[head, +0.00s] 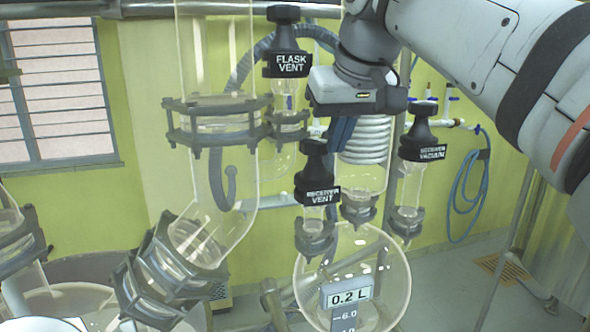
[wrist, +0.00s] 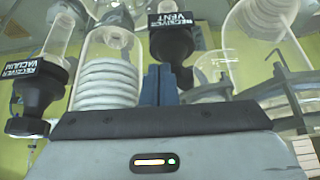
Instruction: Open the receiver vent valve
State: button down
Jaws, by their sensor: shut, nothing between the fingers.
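The receiver vent valve (head: 316,172) is a black knob with a "RECEIVER VENT" label on a short glass neck above the round glass receiver (head: 378,315). In the wrist view the same valve (wrist: 172,45) appears upside down, just beyond and slightly right of the fingertips. My gripper (head: 341,130) hangs above and a little right of the knob in the head view, with its blue fingers together. In the wrist view the fingers (wrist: 160,84) are also together with nothing held. I cannot see contact between fingers and knob. Whether the valve is open cannot be told.
The receiver vacuum valve (head: 420,140) stands to the right and the flask vent valve (head: 287,55) at upper left. A white coil condenser (head: 367,140) is close behind my gripper. A large glass column (head: 215,60) with grey clamps stands left. A blue hose (head: 466,195) hangs on the wall.

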notch_tip(320, 180, up, 6)
jog(key=p, duration=0.4)
jog(key=shift+r, duration=0.15)
